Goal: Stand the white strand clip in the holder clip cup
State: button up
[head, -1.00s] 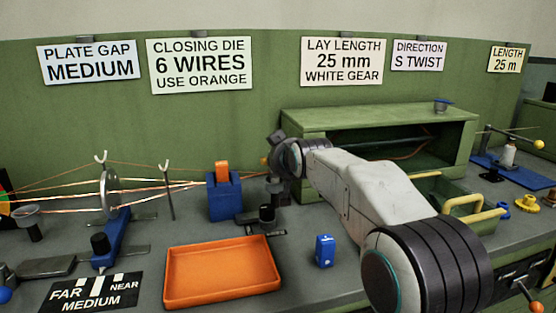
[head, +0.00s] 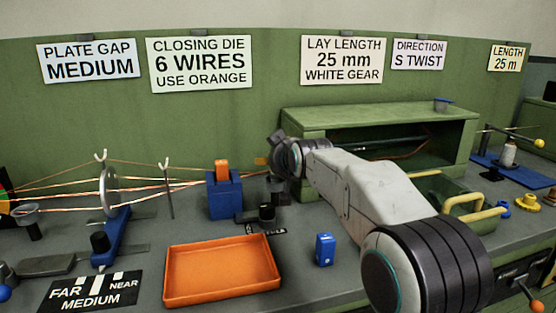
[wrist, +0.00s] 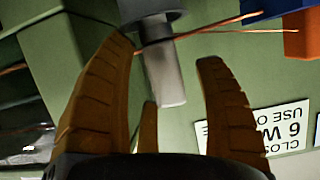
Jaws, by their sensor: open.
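A pale grey-white cylinder, which looks like the white strand clip (wrist: 164,75), shows in the wrist view, where the scene appears upside down. One end meets a wider dark grey round piece (wrist: 150,8); I cannot tell whether it sits inside it. My gripper (wrist: 166,52) is open, with its orange-brown fingers spread around the clip and a clear gap on the right side. In the head view my gripper (head: 262,160) is mostly hidden behind my wrist, above a dark cup (head: 277,188), possibly the holder clip cup. The clip cannot be made out there.
Copper wires (head: 140,183) run to the blue die block (head: 224,195), left of my gripper. An orange tray (head: 222,298) and a small blue block (head: 325,249) lie in front. A green cabinet (head: 375,116) stands behind my arm. Bench between tray and blue block is clear.

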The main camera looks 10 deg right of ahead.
jog(key=shift+s, duration=0.1)
jog(key=v, duration=1.2)
jog(key=s+d+g+p, duration=0.2)
jog(key=s+g+p, duration=0.1)
jog(key=s+p, duration=0.5)
jog(key=s+d+m+g+h+p, duration=0.1)
jog(key=s+d+g+p, duration=0.2)
jog(key=s+p, duration=0.5)
jog(key=s+d+m+g+h+p, duration=0.1)
jog(key=s+d+g+p, duration=0.2)
jog(key=s+p, duration=0.6)
jog(key=s, duration=0.7)
jog(key=shift+s+d+r+g, duration=0.2)
jog(key=shift+s+d+g, duration=0.05)
jog(key=shift+s+g, duration=0.15)
jog(key=shift+a, duration=0.1)
